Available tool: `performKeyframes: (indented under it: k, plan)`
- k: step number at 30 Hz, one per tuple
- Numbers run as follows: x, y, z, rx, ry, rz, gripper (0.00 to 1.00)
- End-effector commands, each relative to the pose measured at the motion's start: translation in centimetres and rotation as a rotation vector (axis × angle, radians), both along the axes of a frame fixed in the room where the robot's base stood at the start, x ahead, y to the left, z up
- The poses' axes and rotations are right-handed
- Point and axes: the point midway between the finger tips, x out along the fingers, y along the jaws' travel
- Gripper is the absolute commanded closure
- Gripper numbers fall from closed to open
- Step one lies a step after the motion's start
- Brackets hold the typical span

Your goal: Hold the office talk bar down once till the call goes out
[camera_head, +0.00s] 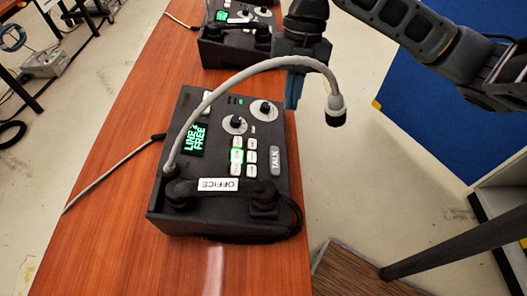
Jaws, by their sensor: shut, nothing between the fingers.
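The office paging phone (222,222) is a black desk console on the wooden table, with a label reading "OFFICE" (218,184) on its handset. Its grey talk bar (275,161), marked "TALK", is at the right of the panel. The green display (193,138) reads "LINE 4 FREE", though the digit is small. The gooseneck microphone (336,108) arches in front of part of my gripper.
A second similar phone (235,42) stands farther back on the table (123,141). The gooseneck crosses above the office console's far half. A blue panel (433,104) and a dark post (462,242) stand at the right. The table's left side is mostly clear apart from a cable.

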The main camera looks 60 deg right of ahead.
Motion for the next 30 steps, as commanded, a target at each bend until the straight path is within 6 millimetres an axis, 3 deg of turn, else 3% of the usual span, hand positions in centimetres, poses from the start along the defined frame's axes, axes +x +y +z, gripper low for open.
performKeyframes:
  k: [14,20,30]
  plan:
    - [-0.2,0.2,-0.4,0.003,0.007,0.003,1.00]
    - [-0.5,1.0,-3.1,0.006,0.009,0.001,1.00]
    - [-1.0,2.9,-9.5,0.004,0.008,0.000,1.00]
